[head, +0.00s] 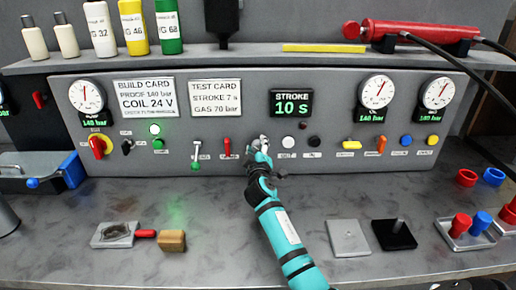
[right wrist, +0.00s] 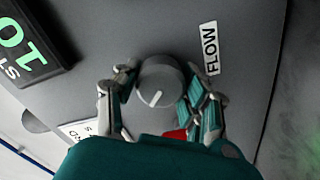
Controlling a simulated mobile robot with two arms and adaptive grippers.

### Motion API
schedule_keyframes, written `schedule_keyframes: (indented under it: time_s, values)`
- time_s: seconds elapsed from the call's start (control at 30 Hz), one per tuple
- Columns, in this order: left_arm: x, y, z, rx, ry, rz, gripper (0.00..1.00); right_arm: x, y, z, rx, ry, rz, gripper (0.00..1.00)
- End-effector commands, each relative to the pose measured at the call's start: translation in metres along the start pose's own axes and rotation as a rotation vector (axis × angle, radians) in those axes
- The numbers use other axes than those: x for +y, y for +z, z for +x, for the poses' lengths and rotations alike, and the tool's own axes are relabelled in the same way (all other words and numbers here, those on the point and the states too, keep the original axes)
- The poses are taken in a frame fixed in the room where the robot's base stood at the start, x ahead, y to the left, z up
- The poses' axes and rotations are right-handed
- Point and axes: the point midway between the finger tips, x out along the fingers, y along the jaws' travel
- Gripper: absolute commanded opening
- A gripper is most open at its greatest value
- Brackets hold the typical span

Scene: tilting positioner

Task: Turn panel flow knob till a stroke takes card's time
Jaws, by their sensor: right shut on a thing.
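The grey flow knob (right wrist: 158,82) with a white pointer line sits on the panel beside a "FLOW" label (right wrist: 210,48) in the right wrist view. My right gripper (right wrist: 158,90) has its fingers on both sides of the knob, shut on it. In the head view my right gripper (head: 261,150) covers the knob at the panel's lower middle. The stroke display (head: 291,104) reads 10 s. The test card (head: 215,98) reads stroke 7 s and gas 70 bar. My left gripper is not in view.
The panel (head: 330,150) carries gauges, a red lever (head: 227,147) left of my gripper, and several buttons and switches to its right. The bench (head: 200,210) holds a wooden block (head: 172,241), plates and red and blue parts. Its middle is mostly clear.

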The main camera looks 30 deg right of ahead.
Motion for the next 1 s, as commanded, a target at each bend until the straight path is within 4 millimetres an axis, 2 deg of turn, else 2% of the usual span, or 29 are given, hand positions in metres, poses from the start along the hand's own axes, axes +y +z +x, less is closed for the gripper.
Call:
schedule_keyframes:
  time_s: [0.37,0.7,1.0]
  values:
    - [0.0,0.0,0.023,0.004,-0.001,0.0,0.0,-0.004,0.002,0.0,0.0,-0.001,0.214,0.11]
    - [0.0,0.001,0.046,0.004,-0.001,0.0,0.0,-0.003,0.002,-0.001,0.0,-0.002,0.536,0.11]
    - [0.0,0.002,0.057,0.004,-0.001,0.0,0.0,-0.002,0.002,-0.001,-0.002,-0.003,0.812,0.11]
